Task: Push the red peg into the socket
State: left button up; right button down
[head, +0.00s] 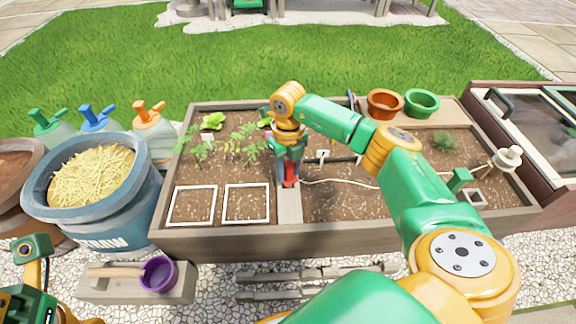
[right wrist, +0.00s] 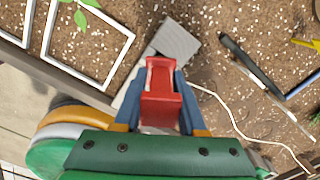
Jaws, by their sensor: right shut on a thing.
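My right gripper (head: 289,182) is over the wooden divider (head: 289,208) of the planter bed. In the right wrist view, its two blue fingers (right wrist: 160,98) are shut on the red peg (right wrist: 160,108). The peg also shows as a small red piece low between the fingers in the head view (head: 291,182). A grey block (right wrist: 178,42) lies just beyond the peg's far end; I cannot tell whether they touch. The socket's opening is not clearly seen, and the gripper and peg may hide it. Parts of my left arm show at the lower left, but its fingers do not.
Two white square frames (head: 247,203) lie on soil left of the divider, near seedlings (head: 245,138). A white cord (head: 340,182) crosses the soil on the right. Orange (head: 384,104) and green (head: 422,103) pots stand behind. A straw-filled tub (head: 95,215) is at left.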

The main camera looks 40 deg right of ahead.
jog(key=shift+f+b, duration=0.5)
jog(key=shift+f, duration=0.4)
jog(key=shift+c, duration=2)
grip_release()
jog(key=shift+r, duration=0.1)
